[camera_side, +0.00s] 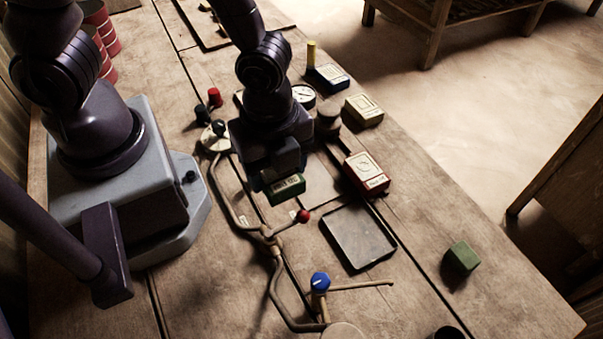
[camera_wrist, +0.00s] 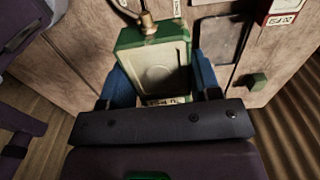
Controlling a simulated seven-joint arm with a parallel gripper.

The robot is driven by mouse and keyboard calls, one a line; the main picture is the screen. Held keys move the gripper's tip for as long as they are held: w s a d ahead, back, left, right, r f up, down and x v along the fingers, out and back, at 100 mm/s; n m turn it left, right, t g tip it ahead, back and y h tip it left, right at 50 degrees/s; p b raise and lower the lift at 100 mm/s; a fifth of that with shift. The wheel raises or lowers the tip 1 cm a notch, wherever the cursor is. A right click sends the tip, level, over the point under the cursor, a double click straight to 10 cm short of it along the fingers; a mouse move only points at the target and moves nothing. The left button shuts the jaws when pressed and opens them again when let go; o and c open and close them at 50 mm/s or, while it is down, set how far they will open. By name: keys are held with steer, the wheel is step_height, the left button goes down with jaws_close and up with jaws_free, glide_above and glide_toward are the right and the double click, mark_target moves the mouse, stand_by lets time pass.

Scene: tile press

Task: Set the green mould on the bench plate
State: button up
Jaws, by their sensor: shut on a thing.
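My gripper (camera_side: 274,172) is shut on the green mould (camera_side: 285,189), a small green block with a pale label on its side. In the wrist view the mould (camera_wrist: 155,62) sits between the two blue fingers of my gripper (camera_wrist: 162,82), and its pale recessed face shows. A flat, plain brown plate (camera_side: 319,184) lies just right of the mould in the side view, partly hidden by my gripper; it may be the bench plate. A dark-rimmed shallow tray (camera_side: 357,238) lies nearer the camera. I cannot tell whether the mould touches anything below.
A red mould (camera_side: 366,173), a cream mould (camera_side: 363,110) and a dark blue mould (camera_side: 328,78) stand along the right. A bent pipe with a red-knobbed lever (camera_side: 303,216) and a blue knob (camera_side: 320,281) runs close by. A green cube (camera_side: 462,256) stands right of the tray.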

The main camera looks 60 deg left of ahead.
steer(key=n, duration=0.1)
glide_toward(311, 181)
steer(key=s, duration=0.2)
steer(key=shift+s+d, duration=0.1)
steer(key=shift+s, duration=0.2)
steer(key=w, duration=0.2)
steer(key=shift+w+f+m, duration=0.25)
steer(key=shift+w+m, duration=0.1)
steer(key=shift+m, duration=0.05)
steer(key=shift+f, duration=3.05)
steer(key=shift+f, duration=0.4)
steer(key=o, duration=1.2)
